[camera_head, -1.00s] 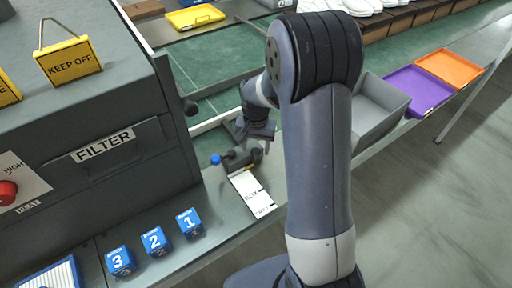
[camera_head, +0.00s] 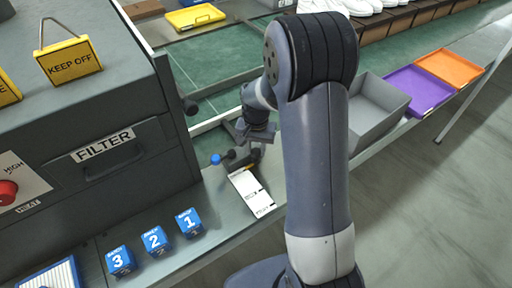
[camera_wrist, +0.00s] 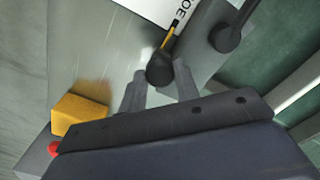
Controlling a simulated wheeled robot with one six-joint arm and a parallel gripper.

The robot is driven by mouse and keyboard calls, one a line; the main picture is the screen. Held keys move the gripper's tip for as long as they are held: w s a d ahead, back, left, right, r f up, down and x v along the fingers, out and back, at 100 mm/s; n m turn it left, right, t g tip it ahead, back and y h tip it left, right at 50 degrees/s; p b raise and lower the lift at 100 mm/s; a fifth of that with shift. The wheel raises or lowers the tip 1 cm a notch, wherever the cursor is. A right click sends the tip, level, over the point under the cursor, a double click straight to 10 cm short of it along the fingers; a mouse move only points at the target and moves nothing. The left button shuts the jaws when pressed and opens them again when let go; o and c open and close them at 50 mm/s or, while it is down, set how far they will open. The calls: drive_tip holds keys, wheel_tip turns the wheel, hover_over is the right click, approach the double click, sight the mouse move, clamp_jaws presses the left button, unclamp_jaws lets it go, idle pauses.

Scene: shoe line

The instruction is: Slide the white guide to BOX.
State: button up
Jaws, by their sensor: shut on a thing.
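A white plate with black lettering (camera_head: 252,192) lies on the grey bench top in the head view. Its edge also shows in the wrist view (camera_wrist: 160,10), where the letters "OE" can be read. I cannot clearly pick out a separate white guide. My gripper (camera_wrist: 160,88) is shut on a round black knob (camera_wrist: 160,68) with a thin yellow strip running from it to the plate. In the head view my gripper (camera_head: 256,140) is at the plate's far end, and the fingertips are partly hidden there.
A second dark knob on a bar (camera_wrist: 226,38) is close by. A blue knob (camera_head: 215,159) is left of my gripper. Blue numbered blocks (camera_head: 155,241) stand on the bench left of the plate. The FILTER machine (camera_head: 110,150) is at left, a grey bin (camera_head: 378,115) at right.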

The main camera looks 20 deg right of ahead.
clamp_jaws()
drive_tip(key=s+d, duration=0.1)
drive_tip(key=s, duration=0.2)
drive_tip(key=s+d, duration=0.1)
drive_tip(key=s, duration=0.1)
drive_tip(key=s+d+b, duration=0.1)
drive_tip(key=s, duration=0.2)
drive_tip(key=shift+s, duration=0.35)
drive_tip(key=shift+a, duration=0.1)
drive_tip(key=o, duration=1)
unclamp_jaws()
drive_tip(key=shift+r, duration=0.1)
wheel_tip(320, 180, up, 11)
drive_tip(key=shift+f+p, duration=0.2)
drive_tip(key=shift+p, duration=0.1)
